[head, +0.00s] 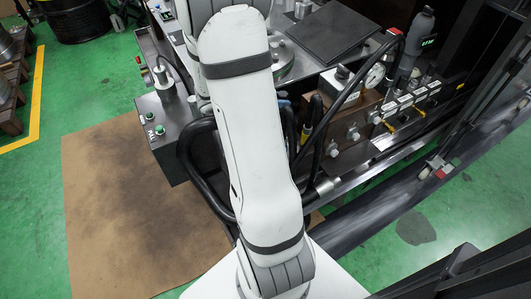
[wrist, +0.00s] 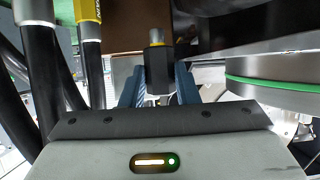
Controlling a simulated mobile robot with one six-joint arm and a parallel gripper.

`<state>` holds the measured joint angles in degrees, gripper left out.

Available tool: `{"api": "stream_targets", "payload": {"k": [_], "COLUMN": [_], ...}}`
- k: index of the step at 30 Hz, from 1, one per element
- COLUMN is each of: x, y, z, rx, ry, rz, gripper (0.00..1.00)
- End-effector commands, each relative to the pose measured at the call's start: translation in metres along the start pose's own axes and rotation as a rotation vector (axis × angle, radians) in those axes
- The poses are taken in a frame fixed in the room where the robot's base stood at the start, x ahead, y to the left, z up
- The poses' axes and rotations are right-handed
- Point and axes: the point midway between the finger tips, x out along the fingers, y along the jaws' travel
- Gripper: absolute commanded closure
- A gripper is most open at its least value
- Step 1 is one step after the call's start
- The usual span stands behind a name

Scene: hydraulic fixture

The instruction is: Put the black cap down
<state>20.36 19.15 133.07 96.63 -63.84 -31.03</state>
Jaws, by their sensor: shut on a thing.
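In the wrist view, my gripper (wrist: 159,88) shows two blue fingers reaching forward. They are shut on a black cap (wrist: 158,68), a dark block-like piece between them. A grey end with a yellow band shows just beyond the cap; I cannot tell whether it touches the cap. In the head view my white arm covers the gripper and the cap, so the cap cannot be seen there.
Thick black hoses (wrist: 42,75) run close on the left of the wrist view, one with a yellow fitting (wrist: 89,10). A round metal part with a green band (wrist: 270,85) is close on the right. In the head view, a dark plate (head: 330,33) lies on the fixture and a control box (head: 163,133) stands left.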

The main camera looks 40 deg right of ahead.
Motion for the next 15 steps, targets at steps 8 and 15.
{"api": "stream_targets", "payload": {"k": [8, 15], "x": [0.013, 0.032], "y": [0.001, 0.001], "z": [0.026, 0.064], "rx": [0.0, -0.001], "ry": [0.0, 0.0], "rz": [0.005, 0.005], "gripper": [0.96, 0.96]}}
